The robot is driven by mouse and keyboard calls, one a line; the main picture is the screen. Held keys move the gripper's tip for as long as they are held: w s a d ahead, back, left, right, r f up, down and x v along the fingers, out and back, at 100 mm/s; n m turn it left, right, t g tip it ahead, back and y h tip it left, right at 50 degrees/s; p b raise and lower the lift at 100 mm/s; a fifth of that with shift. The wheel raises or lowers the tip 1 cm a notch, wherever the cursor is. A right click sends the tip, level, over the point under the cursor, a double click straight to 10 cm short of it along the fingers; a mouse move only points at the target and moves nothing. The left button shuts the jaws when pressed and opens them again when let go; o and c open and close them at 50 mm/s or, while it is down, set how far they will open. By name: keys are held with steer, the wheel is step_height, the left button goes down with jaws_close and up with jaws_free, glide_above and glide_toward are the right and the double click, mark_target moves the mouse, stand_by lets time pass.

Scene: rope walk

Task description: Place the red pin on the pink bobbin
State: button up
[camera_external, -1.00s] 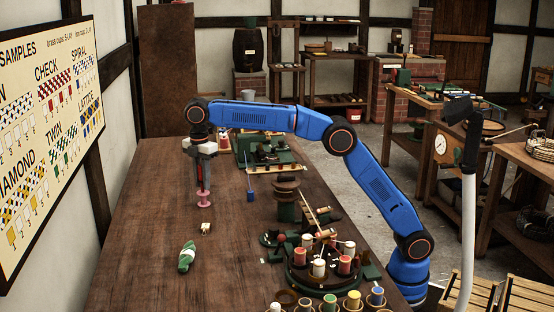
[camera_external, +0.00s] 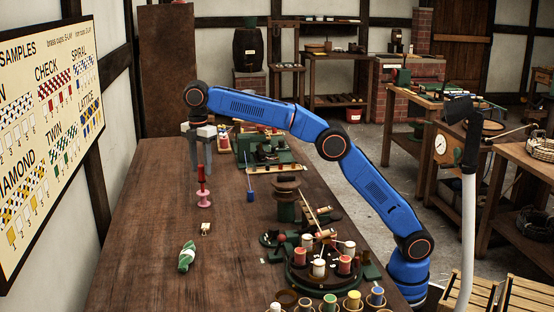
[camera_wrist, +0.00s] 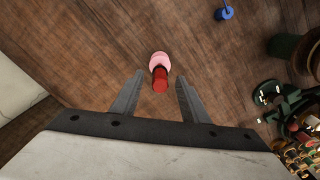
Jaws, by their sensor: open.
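The red pin (camera_external: 201,178) stands upright on top of the pink bobbin (camera_external: 204,199), which stands on the wooden table. In the wrist view the red pin (camera_wrist: 160,79) shows from above, with the pink bobbin (camera_wrist: 158,58) partly hidden beneath it. My gripper (camera_external: 199,162) is open and empty, behind and above the pin in the external view. In the wrist view the pin shows between and just beyond the two spread fingers of my gripper (camera_wrist: 156,84), with a gap on both sides.
A small pale block (camera_external: 205,229) and a green wrapped bobbin (camera_external: 187,257) lie nearer the camera. A round rack of colored spools (camera_external: 318,284) and green machinery (camera_external: 268,150) occupy the table's right side. Bare table surrounds the pink bobbin.

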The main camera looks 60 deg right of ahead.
steer(key=shift+r, duration=0.8)
steer(key=shift+d+r, duration=0.2)
steer(key=shift+d, duration=0.15)
steer(key=s+d+r+m+t, duration=0.1)
steer(key=s+d+r+m, duration=0.1)
steer(key=d, duration=0.7)
steer(key=s+d+r+m, duration=0.2)
steer(key=d+r+m, duration=0.1)
steer(key=d, duration=0.5)
steer(key=s+d+f+m+t, duration=0.1)
steer(key=s+d+m, duration=0.1)
steer(key=s+d, duration=0.45)
steer(key=s+d+f+m, duration=0.1)
steer(key=s+d+m, duration=0.15)
steer(key=d, duration=0.65)
steer(key=s+d+f+m+t, duration=0.1)
steer(key=s+d+f+m, duration=0.1)
steer(key=s+d+f, duration=0.4)
steer(key=s+d+f+m+t, duration=0.1)
steer(key=s+d+f+m, duration=0.2)
steer(key=s+d+f, duration=0.3)
steer(key=s+d+f+m, duration=0.3)
steer(key=s+d+f, duration=0.2)
steer(key=s+f, duration=0.8)
steer(key=s, duration=0.5)
steer(key=shift+s+d+t, duration=0.15)
steer(key=shift+d+t, duration=0.25)
